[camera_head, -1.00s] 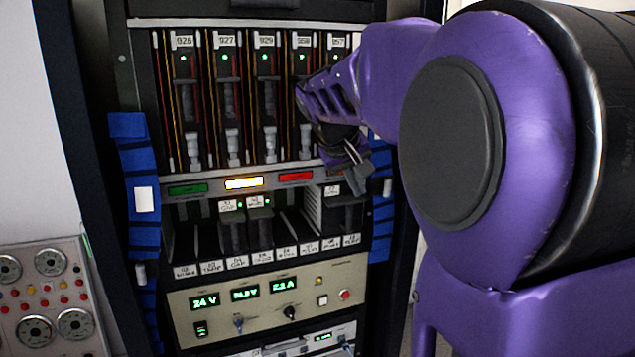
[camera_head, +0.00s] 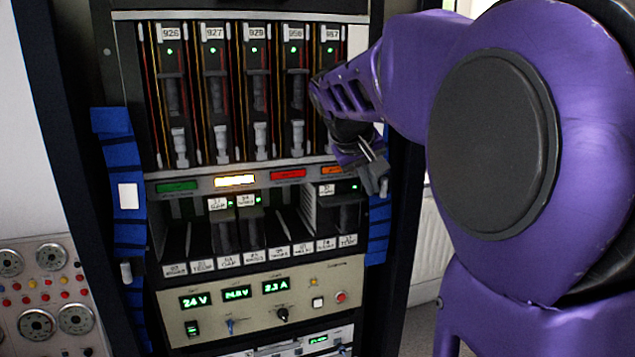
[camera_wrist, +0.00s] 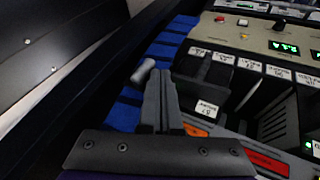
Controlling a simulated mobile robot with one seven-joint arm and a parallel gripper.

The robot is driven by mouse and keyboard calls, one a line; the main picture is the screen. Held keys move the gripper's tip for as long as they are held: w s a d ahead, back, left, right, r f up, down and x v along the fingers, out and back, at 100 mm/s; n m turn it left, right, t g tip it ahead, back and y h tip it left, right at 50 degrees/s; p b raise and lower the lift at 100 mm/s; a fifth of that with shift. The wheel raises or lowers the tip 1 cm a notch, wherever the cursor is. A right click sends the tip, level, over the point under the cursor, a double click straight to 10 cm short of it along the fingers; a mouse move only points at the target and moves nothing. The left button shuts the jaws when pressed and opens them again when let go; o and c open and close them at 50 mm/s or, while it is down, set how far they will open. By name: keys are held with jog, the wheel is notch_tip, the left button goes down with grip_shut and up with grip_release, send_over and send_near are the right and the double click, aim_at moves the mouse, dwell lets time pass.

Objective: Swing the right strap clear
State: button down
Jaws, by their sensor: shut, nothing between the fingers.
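The right strap (camera_head: 378,228) is a blue band down the right edge of the rack front. It also shows in the wrist view (camera_wrist: 173,40), running diagonally behind the fingers. A pale, rounded knob or peg (camera_wrist: 143,71) stands out at the strap, just left of the fingertips; I cannot tell whether they touch. My gripper (camera_head: 376,180) is in front of the strap's upper part and hides some of it. In the wrist view my gripper (camera_wrist: 158,82) is shut and empty, its fingers together.
The rack holds upright modules (camera_head: 215,95), a row of lower slots with several white labels, and a power panel (camera_head: 262,297) with green displays. A left blue strap (camera_head: 128,160) hangs on the rack's other side. A gauge panel (camera_head: 45,300) stands at lower left.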

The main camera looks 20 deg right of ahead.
aim_at(384, 184)
jog(key=d, duration=0.3)
jog(key=shift+d+f+p, duration=0.15)
jog(key=shift+d+p, duration=0.05)
jog(key=shift+p, duration=0.1)
jog(key=shift+a, duration=0.15)
